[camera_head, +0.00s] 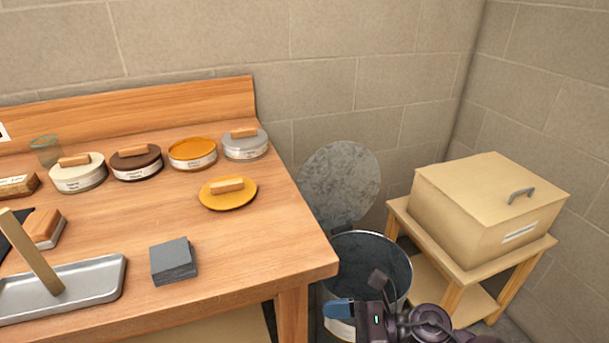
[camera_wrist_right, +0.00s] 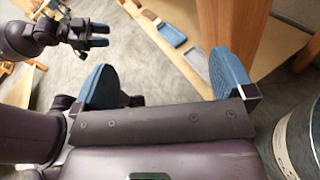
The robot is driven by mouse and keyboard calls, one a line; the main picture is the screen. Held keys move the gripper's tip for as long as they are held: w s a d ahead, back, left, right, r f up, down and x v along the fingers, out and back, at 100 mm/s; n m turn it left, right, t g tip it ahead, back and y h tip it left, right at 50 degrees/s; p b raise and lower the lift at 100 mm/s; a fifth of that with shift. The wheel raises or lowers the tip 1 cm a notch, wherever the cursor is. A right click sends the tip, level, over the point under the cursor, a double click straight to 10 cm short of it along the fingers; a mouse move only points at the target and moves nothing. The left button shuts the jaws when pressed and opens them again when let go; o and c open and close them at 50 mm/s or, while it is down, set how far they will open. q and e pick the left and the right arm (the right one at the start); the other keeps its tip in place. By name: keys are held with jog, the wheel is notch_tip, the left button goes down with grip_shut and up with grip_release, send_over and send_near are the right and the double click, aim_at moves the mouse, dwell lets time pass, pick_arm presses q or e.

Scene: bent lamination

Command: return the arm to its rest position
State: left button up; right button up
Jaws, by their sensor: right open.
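My right gripper (camera_head: 357,296) is at the bottom of the head view, in front of the open metal bin (camera_head: 400,262). In the right wrist view its two blue fingertips (camera_wrist_right: 164,80) are wide apart with nothing between them. The bin's side (camera_wrist_right: 290,150) shows at the right edge of that view, beside the gripper. My left gripper (camera_wrist_right: 98,35) shows at the upper left of the right wrist view, its blue fingers apart and empty. It is out of the head view.
The wooden bench (camera_head: 255,240) holds several round tins, a yellow lid (camera_head: 238,200), a grey block (camera_head: 173,262) and a metal tray (camera_head: 95,285). The bin's lid (camera_head: 340,180) stands open. A beige box (camera_head: 480,220) sits on a small stand at right.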

jog(key=s+d+r+m+t+h+p, duration=0.2)
jog(key=d+m+t+h, duration=0.35)
jog(key=m, duration=0.95)
jog(key=s+d+r+m+t+h+p, duration=0.25)
jog(key=d+m+t, duration=0.35)
jog(key=m+t, duration=0.65)
pick_arm(q)
jog(key=shift+n, duration=0.6)
jog(key=r+p, duration=0.1)
jog(key=s+r+p, duration=0.1)
jog(key=r, duration=0.1)
jog(key=r+p, duration=0.1)
jog(key=r, duration=0.1)
jog(key=shift+s+a+r+p, duration=0.1)
jog(key=shift+s+a+p, duration=0.1)
jog(key=shift+a+p, duration=0.15)
pick_arm(e)
jog(key=s+d+f+m+g+h, duration=0.4)
jog(key=s+m, duration=0.4)
jog(key=m, duration=0.3)
jog(key=s+d+f+m+g+h, duration=0.4)
jog(key=s+m, duration=0.4)
jog(key=m, duration=0.3)
jog(key=d+f, duration=0.1)
jog(key=d, duration=0.1)
jog(key=shift+s+d, duration=0.3)
